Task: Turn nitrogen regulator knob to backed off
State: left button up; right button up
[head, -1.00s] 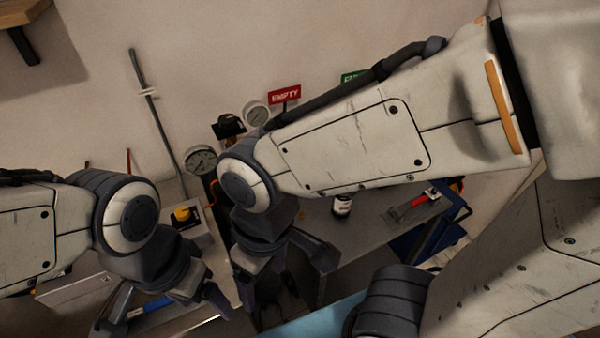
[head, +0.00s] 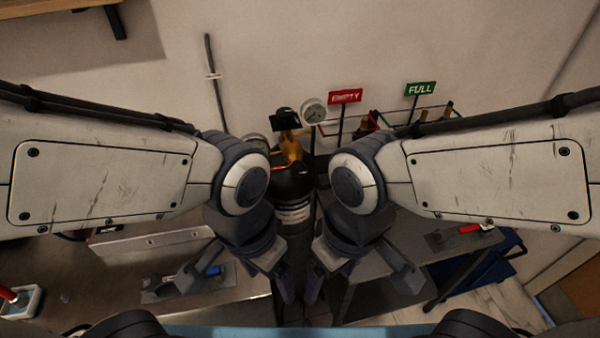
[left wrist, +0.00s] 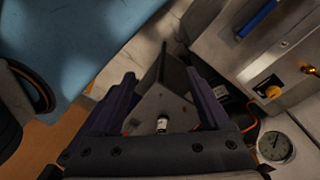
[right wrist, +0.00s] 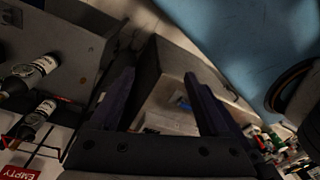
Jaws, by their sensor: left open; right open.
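A dark gas cylinder (head: 293,184) with a pale label stands between my two arms in the head view. Brass fittings (head: 291,152) sit on its top, with a black part (head: 286,119) above that may be the regulator knob. A round gauge (head: 313,110) is beside it; another gauge (head: 256,141) is partly hidden by my left arm. A gauge (left wrist: 275,146) also shows in the left wrist view. No nitrogen marking is readable. My left gripper (head: 238,276) and right gripper (head: 360,276) are open, empty, pointing down in front of the cylinder, apart from it.
A red EMPTY sign (head: 345,96) and a green FULL sign (head: 420,89) stand behind, near a rack. A grey table (head: 400,246) with a red-handled tool (head: 476,228) is at right.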

aim_at(298, 170)
jog(key=z, duration=1)
jog(key=k, duration=0.55)
jog(key=u, duration=0.3)
